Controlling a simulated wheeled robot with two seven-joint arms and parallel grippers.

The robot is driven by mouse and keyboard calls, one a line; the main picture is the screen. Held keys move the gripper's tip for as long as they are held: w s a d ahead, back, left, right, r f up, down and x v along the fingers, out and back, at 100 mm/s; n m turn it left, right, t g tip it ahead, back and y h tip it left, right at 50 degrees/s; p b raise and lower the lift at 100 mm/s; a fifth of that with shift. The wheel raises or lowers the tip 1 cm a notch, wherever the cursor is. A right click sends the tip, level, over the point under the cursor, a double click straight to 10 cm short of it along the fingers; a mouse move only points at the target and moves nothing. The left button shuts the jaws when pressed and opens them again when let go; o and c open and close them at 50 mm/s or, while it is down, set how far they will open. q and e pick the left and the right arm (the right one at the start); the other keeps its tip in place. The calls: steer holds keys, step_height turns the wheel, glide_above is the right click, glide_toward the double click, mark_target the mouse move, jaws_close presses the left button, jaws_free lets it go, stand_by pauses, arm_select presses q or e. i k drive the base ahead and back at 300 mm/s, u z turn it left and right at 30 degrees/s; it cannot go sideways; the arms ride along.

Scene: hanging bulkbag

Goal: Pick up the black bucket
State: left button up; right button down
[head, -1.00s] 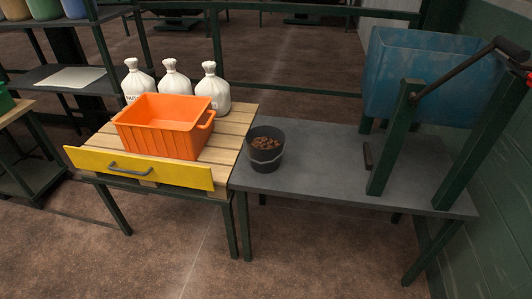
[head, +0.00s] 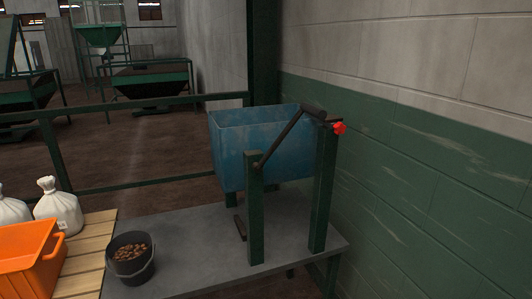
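The black bucket (head: 131,266) stands upright on the grey table (head: 193,268), near its left end beside the wooden slatted top. It holds brown lumps, and a thin wire handle hangs down across its front. Neither of my grippers is in the head view.
A blue tilting bin (head: 257,150) hangs between green posts on the grey table, with a dark crank handle (head: 290,133) and a red knob (head: 339,128). An orange crate (head: 28,260) and white sacks (head: 58,208) are at left. A green and grey wall (head: 430,150) closes the right side.

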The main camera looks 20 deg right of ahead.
mark_target(131, 254)
steer(key=k, duration=0.2)
steer(key=u, duration=0.75)
steer(key=i, duration=1.15)
steer(key=z, duration=0.6)
steer(key=i, duration=0.25)
steer(key=z, duration=0.25)
